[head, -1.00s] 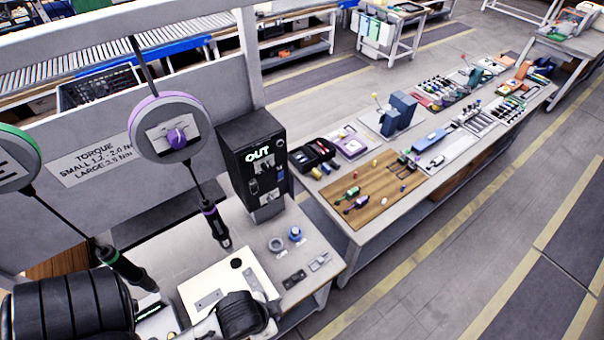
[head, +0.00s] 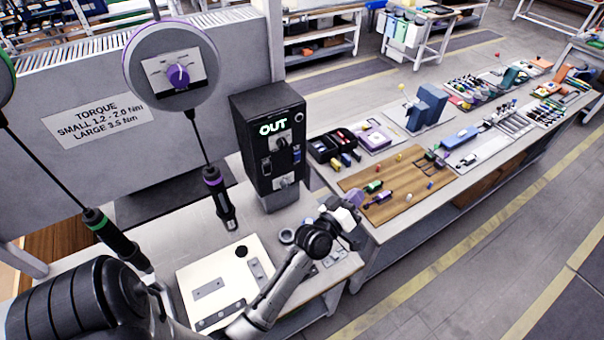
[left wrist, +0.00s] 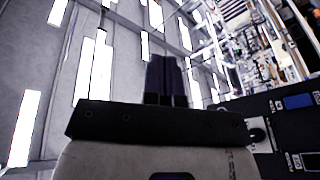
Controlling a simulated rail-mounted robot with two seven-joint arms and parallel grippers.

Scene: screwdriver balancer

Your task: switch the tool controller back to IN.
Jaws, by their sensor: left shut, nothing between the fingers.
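The tool controller (head: 250,160) is a black upright box at the back of the near bench. My right gripper is not in view.
A purple-ringed balancer (head: 170,100) hangs left of the controller, with a screwdriver (head: 219,196) below it. A green-banded screwdriver (head: 112,238) hangs farther left. A pale plate (head: 225,262) lies on the bench. A long bench of tools and parts stands at the right.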

